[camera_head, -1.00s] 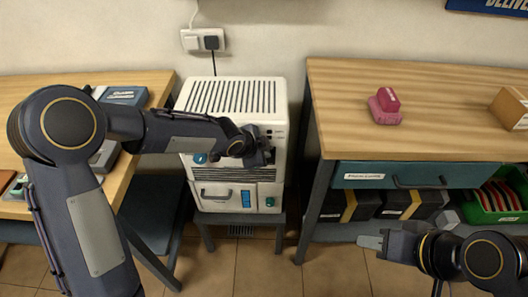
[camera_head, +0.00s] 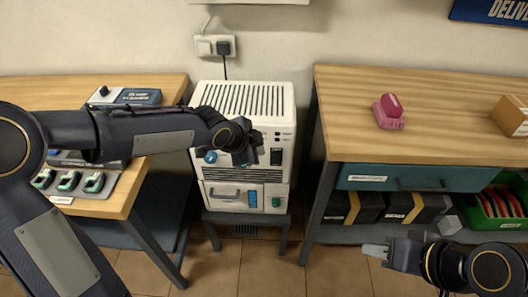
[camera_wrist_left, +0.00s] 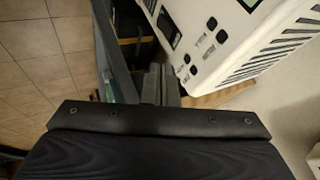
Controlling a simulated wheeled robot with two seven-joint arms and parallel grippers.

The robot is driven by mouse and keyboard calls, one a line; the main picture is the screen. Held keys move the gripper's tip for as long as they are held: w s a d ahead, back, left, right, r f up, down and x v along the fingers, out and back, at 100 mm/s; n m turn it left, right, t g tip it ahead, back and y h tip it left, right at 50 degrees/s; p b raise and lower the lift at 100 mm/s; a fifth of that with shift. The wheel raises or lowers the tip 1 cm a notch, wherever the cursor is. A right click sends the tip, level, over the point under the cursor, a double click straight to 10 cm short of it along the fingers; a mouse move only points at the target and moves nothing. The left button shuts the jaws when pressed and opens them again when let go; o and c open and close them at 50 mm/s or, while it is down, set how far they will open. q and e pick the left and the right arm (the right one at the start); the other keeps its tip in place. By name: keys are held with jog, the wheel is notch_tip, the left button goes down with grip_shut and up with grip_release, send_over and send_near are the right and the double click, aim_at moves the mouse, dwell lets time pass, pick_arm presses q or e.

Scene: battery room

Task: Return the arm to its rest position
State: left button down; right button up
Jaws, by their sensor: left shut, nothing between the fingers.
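My left arm (camera_head: 150,135) reaches in from the left, bent at the elbow. My left gripper (camera_head: 258,152) is in front of the upper front of a white vented cabinet (camera_head: 240,97) and hides part of it. In the left wrist view its grey fingers (camera_wrist_left: 161,84) are together and hold nothing, with the cabinet's buttoned panel (camera_wrist_left: 205,38) beyond them. A gap between gripper and cabinet cannot be judged. My right gripper (camera_head: 376,251) is at the lower right, in front of the shelf unit; its finger opening is not clear.
A wooden table (camera_head: 150,178) with devices stands on the left, below my left arm. Open floor (camera_head: 265,265) lies in front.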

pick_arm(q)
jog(key=shift+s+a+r, duration=0.15)
jog(key=shift+r, duration=0.2)
jog(key=s+a+r+n+y+p, duration=0.3)
jog(key=s+a+r+n+p, duration=0.3)
jog(key=s+a+r+n, duration=0.6)
jog(key=s+a+n+h+p, duration=0.1)
jog(key=s+a+n+p, duration=0.1)
jog(key=s, duration=0.5)
jog(key=s+a+n+p, duration=0.2)
jog(key=s+n, duration=0.2)
jog(key=s, duration=0.4)
jog(key=shift+s+r+h, duration=0.25)
jog(key=shift+s+h, duration=0.05)
jog(key=shift+h, duration=0.1)
